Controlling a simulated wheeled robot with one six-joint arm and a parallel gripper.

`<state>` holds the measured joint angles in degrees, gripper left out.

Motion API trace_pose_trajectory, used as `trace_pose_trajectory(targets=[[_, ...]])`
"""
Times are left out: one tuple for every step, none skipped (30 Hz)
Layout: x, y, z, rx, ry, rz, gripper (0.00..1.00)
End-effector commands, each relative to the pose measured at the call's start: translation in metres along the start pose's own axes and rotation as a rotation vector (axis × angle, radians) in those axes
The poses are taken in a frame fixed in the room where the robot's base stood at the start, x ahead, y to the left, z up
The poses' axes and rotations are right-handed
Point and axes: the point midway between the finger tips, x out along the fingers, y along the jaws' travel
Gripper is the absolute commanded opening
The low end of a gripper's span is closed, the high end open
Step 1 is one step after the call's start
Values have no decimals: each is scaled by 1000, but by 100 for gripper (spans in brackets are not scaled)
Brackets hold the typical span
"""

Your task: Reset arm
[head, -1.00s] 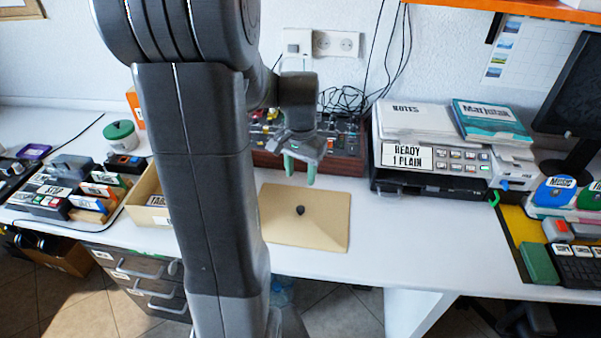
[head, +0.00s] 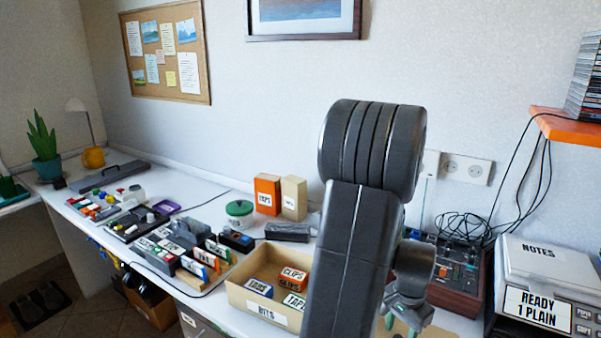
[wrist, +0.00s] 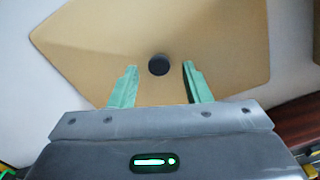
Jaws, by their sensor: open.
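My gripper (wrist: 158,85) is open, with its two green fingers apart and nothing between them in the wrist view. It points down at a tan board (wrist: 220,40) with a dark round knob (wrist: 159,64) on it. The knob shows just past the fingertips, and I cannot tell the height of the gripper above it. In the head view my gripper (head: 402,318) is at the lower right, partly cut by the frame edge. My arm hides part of the desk there.
A cardboard box (head: 237,297) with small labelled boxes stands left of my arm. A wooden-sided mixer (head: 455,285) and a printer (head: 545,285) stand to the right. Labelled cards and devices fill the left desk. An orange shelf (head: 570,127) juts out at the upper right.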

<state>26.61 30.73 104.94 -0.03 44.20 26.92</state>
Motion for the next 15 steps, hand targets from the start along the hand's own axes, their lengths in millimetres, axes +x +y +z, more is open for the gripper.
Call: trace_pose_trajectory(targets=[[-8,0,0,0,2,-1,44],[-10,0,0,0,2,-1,44],[-14,0,0,0,1,-1,44],[-16,0,0,0,0,0,44],[-17,0,0,0,0,0,44],[-18,0,0,0,-1,0,44],[-19,0,0,0,-1,0,44],[-20,0,1,0,-2,1,44],[-20,0,1,0,-2,1,44],[-20,0,1,0,-2,1,44],[-21,0,1,0,-2,1,44],[-20,0,1,0,-2,1,44],[-20,0,1,0,-2,1,44],[-20,0,1,0,-2,1,44],[-20,0,1,0,-2,1,44]])
